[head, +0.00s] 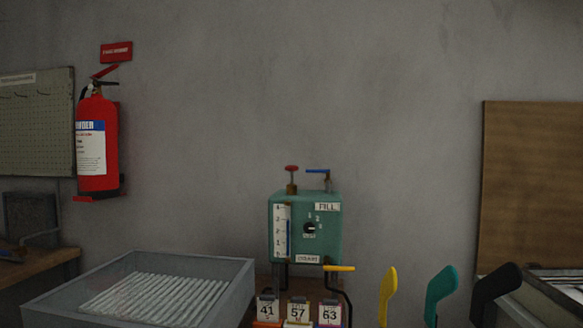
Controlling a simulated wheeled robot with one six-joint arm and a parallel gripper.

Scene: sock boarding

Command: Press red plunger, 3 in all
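The red plunger (292,169) is a small red cap on a brass-coloured stem, standing upright on the top left of a green box (330,231) in the head view. A blue lever (318,171) sits on the top right of the box. My gripper is not in view.
A yellow-handled crank (339,268) sticks out below the box. Numbered tags 41, 57 and 63 (298,311) stand in front. A grey ribbed tray (150,290) is at left. Yellow, teal and black boards (441,292) stand at right. A fire extinguisher (97,145) hangs on the wall.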

